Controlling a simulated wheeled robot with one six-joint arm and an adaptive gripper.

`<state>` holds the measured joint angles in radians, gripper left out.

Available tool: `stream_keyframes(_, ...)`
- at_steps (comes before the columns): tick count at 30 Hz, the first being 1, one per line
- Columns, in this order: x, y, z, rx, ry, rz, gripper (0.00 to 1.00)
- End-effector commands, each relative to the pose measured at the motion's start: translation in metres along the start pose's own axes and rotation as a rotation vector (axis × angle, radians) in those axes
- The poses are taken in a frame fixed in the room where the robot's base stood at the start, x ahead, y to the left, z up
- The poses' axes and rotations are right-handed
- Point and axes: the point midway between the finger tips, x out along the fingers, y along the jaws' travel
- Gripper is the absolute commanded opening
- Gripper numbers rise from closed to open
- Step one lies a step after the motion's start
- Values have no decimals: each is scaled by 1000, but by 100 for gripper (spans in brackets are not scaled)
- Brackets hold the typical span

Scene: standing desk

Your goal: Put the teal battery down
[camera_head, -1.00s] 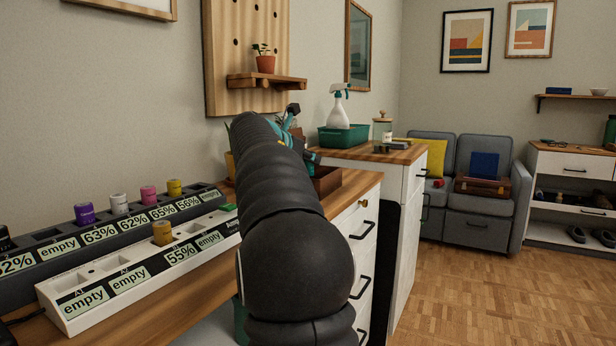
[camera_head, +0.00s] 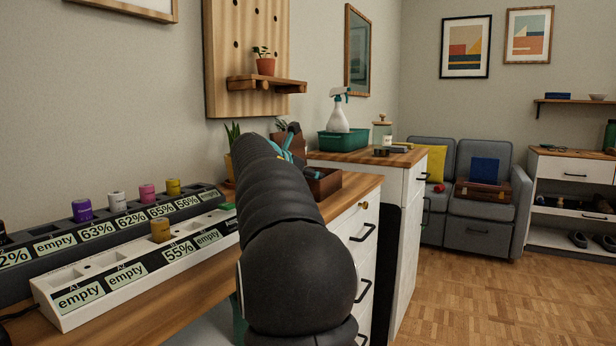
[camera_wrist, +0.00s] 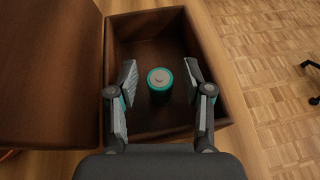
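The teal battery (camera_wrist: 159,84) stands upright inside a dark brown open box (camera_wrist: 218,98), its grey top facing my wrist camera. My gripper (camera_wrist: 160,70) is open, with one finger on each side of the battery and a visible gap on both sides. In the head view the brown box (camera_head: 326,184) sits on the wooden desk top, partly hidden behind my arm. My gripper (camera_head: 291,140) shows there only in part, and the battery is hidden.
A brown panel (camera_wrist: 50,75) lies left of the box. White (camera_head: 132,275) and dark (camera_head: 105,236) labelled racks with several batteries stand on the desk at left. A potted plant (camera_head: 232,140) is behind my arm. A green tray (camera_head: 342,139) with a spray bottle (camera_head: 338,112) stands beyond.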

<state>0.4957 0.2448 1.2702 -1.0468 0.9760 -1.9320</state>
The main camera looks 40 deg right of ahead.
Motion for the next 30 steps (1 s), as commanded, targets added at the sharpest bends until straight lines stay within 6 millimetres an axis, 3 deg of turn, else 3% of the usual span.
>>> stream_keyframes(8, -4, 0, 5, 1, -1, 0, 50)
stream_keyframes(24, -99, 0, 4, 0, 0, 2, 50)
stream_keyframes(30, -118, 0, 4, 0, 0, 1, 50)
